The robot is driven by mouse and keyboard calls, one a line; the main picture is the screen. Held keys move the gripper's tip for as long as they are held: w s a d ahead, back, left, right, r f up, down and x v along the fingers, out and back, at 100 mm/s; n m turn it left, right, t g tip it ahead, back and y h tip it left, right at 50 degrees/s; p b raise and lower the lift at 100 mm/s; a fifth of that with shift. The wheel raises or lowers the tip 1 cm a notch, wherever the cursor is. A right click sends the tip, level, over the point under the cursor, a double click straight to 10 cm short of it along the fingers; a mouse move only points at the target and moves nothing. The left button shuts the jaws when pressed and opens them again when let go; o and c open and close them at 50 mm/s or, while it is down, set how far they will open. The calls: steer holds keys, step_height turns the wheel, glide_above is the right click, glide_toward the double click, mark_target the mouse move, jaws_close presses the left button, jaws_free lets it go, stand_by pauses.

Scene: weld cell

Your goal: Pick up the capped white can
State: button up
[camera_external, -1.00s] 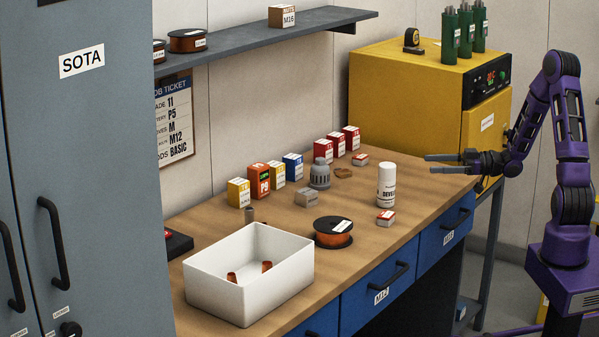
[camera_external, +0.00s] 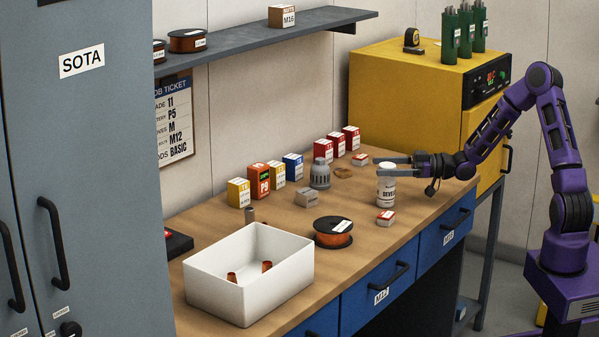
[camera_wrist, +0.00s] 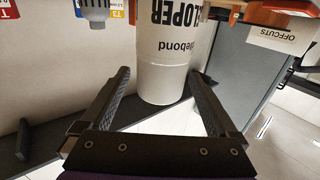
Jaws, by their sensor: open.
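The capped white can (camera_external: 387,193) stands upright on the workbench near its front edge, with dark "DEVELOPER" lettering on its side. In the wrist view the can (camera_wrist: 172,60) appears upside down, its capped end toward my gripper. My gripper (camera_external: 377,167) is open at the height of the can's top, its fingers crossing in front of and behind the cap area. In the wrist view the two fingers of my gripper (camera_wrist: 159,74) lie to the left and right of the can, with gaps visible. The cap is partly hidden by the fingers in the external view.
A small red-and-white box (camera_external: 386,217) sits close in front of the can. A wire spool (camera_external: 333,232) and a white bin (camera_external: 230,296) are to the left. A grey domed part (camera_external: 320,174) and several small boxes line the back. The yellow cabinet (camera_external: 400,90) stands behind.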

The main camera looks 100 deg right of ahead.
steer(key=shift+w+d, duration=0.15)
steer(key=shift+w, duration=1.1)
jaws_close()
